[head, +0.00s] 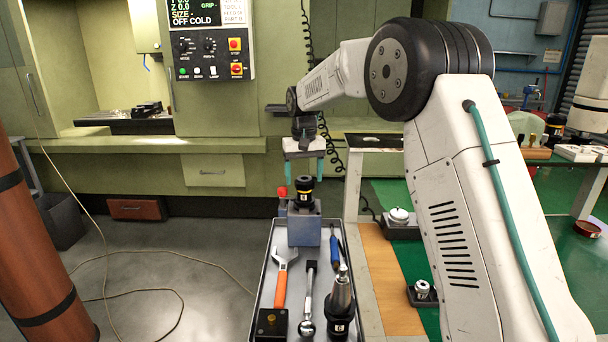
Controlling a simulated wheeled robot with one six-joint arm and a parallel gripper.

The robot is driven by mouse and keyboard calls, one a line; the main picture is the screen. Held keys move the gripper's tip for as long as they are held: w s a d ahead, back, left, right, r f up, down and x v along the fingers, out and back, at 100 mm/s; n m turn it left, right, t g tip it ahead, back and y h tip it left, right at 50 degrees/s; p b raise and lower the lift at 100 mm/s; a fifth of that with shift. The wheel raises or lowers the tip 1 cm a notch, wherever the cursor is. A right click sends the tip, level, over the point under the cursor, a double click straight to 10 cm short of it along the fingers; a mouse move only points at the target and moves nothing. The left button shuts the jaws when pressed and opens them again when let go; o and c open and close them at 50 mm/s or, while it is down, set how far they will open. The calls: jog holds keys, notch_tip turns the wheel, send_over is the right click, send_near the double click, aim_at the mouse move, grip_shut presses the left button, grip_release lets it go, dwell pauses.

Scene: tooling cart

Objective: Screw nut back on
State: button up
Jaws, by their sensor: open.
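My gripper (304,173) points down with its two teal fingertips spread. It is open, and nothing shows held between the fingers. Below it, a black round piece with a yellow band (304,192) stands upright in a blue-grey block (304,228) at the far end of the cart's tray. The fingertips appear just above or around its top; I cannot tell exactly. Whether this piece is the nut, or a holder with the nut on it, cannot be made out. A second holder with a silver tapered top and a black lower part (340,305) stands at the tray's near right.
The cart tray (257,282) also holds an orange-handled wrench (281,285), a ratchet (309,290), a blue-handled tool (335,250) and a black block (270,323). A red-topped item (282,194) is close left of the block. A green machine with a control panel (210,45) stands behind.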

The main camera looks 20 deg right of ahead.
jog(key=c, duration=1.4)
jog(key=shift+o, duration=0.2)
jog(key=m, duration=0.6)
jog(key=shift+d, duration=0.15)
jog(key=o, duration=1.4)
jog(key=shift+c, duration=0.2)
